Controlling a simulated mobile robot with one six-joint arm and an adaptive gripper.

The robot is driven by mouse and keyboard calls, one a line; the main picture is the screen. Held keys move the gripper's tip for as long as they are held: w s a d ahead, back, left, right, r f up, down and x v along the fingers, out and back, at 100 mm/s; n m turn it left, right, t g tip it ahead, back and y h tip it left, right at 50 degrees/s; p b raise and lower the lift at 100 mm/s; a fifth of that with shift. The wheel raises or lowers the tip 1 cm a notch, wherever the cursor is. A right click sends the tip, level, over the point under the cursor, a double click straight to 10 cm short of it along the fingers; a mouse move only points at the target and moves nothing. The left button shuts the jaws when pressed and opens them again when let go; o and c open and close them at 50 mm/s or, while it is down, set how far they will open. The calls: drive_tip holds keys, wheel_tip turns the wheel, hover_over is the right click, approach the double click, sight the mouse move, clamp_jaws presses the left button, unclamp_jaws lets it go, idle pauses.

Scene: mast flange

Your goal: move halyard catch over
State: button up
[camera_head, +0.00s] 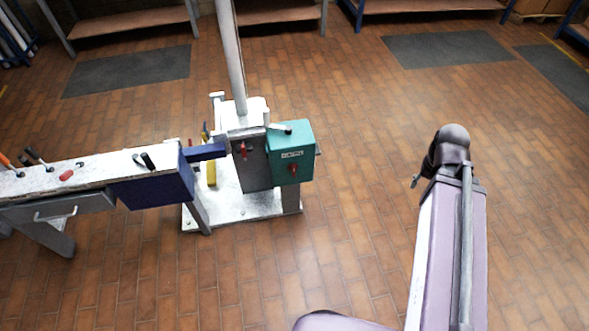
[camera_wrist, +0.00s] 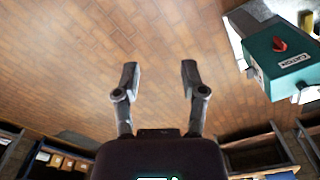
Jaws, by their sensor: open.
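A teal box (camera_head: 291,152) with a red knob (camera_head: 293,169) and a small white label is mounted on the post at the foot of the mast (camera_head: 231,55). A light-coloured lever with a dark end (camera_head: 281,128) lies across its top. A red handle (camera_head: 243,150) is on the grey panel to its left. I cannot tell which of these is the halyard catch. In the wrist view, the teal box (camera_wrist: 283,70) and its red knob (camera_wrist: 279,44) show at upper right. My gripper (camera_wrist: 160,78) is open and empty, apart from the box, with tiled floor behind it.
A bench (camera_head: 95,172) with loose tools stands left of the mast, joined to it by a blue bar. A white base plate (camera_head: 245,208) lies under the post. Shelves line the back. The tiled floor (camera_head: 370,160) between the box and my arm is clear.

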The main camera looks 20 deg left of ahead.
drive_tip(key=w+a+f+n+t+b, duration=0.1)
drive_tip(key=w+a+f+n+b, duration=0.1)
drive_tip(key=w+a+f+b, duration=0.75)
drive_tip(key=n+t+y+b, duration=0.2)
drive_tip(key=n+t+b, duration=0.15)
drive_tip(key=b, duration=1.05)
approach(294, 167)
drive_tip(key=d+r, duration=0.1)
drive_tip(key=r, duration=0.1)
drive_tip(key=shift+a+f+n+g, duration=0.1)
drive_tip(key=shift+a+n+g, duration=0.05)
drive_tip(key=shift+n+g, duration=0.15)
drive_tip(key=shift+f, duration=0.1)
drive_tip(key=b+x, duration=1.2)
drive_tip(key=x, duration=0.1)
drive_tip(key=shift+a+f, duration=0.2)
drive_tip(key=shift+a, duration=0.05)
